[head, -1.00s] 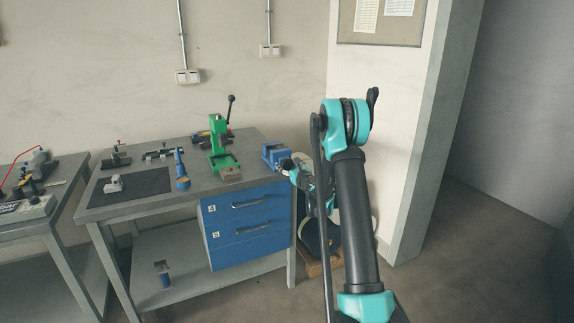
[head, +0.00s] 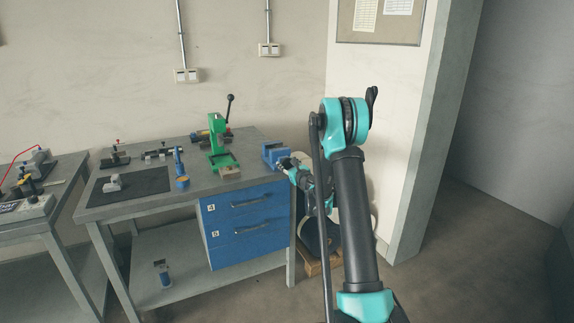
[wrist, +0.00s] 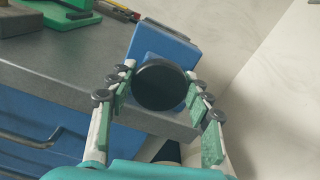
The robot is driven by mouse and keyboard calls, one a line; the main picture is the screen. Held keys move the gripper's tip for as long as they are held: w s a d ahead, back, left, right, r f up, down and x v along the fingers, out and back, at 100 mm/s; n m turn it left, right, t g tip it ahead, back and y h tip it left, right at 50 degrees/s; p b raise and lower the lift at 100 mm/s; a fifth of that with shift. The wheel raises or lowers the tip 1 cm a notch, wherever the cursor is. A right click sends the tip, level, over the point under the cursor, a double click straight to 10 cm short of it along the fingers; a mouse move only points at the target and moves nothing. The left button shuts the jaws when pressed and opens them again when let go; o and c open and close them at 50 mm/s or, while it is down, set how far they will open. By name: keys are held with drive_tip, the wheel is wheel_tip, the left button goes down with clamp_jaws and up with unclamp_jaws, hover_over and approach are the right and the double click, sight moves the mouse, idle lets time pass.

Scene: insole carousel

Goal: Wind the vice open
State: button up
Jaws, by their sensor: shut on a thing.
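The blue vice (head: 275,152) sits at the right end of the workbench top in the head view. In the wrist view its blue body (wrist: 165,45) stands behind a round black knob (wrist: 160,88) that faces the camera. My gripper (wrist: 159,80) has its green-padded fingers on the left and right of this knob, shut on it. In the head view my gripper (head: 287,163) is small, right up against the near side of the vice. The vice's jaw gap is hidden in both views.
A green press (head: 218,150) stands left of the vice on the workbench (head: 200,185). Blue drawers (head: 245,228) hang below the top. A wall corner (head: 405,140) is close on the right. A round object on a wooden base stands on the floor beside the bench.

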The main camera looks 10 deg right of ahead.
drive_tip(key=o, duration=1.2)
drive_tip(key=shift+c, duration=0.2)
drive_tip(key=shift+s, duration=0.1)
drive_tip(key=v, duration=1.2)
